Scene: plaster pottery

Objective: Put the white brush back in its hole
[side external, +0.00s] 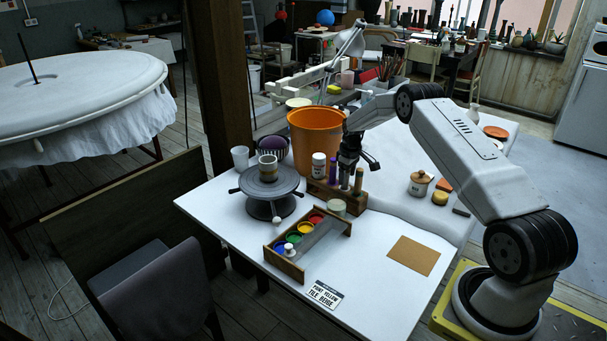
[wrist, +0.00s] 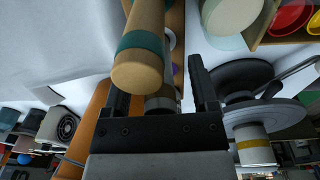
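In the side view a wooden rack (side external: 322,192) stands mid-table with several upright handles in it, one purple (side external: 333,171) and one yellowish (side external: 358,181). My gripper (side external: 349,157) points down at the rack, close behind the handles. In the wrist view its two fingers (wrist: 160,88) stand apart. A tan handle with a teal band (wrist: 138,65) passes close in front of them, and a grey cylinder (wrist: 160,103) shows between them. Neither looks clamped. I cannot pick out a white brush or an empty hole for certain.
An orange bucket (side external: 315,138) stands right behind the rack. A paint tray (side external: 282,262) lies in front. The table is clear around the brown sheet (side external: 413,256).

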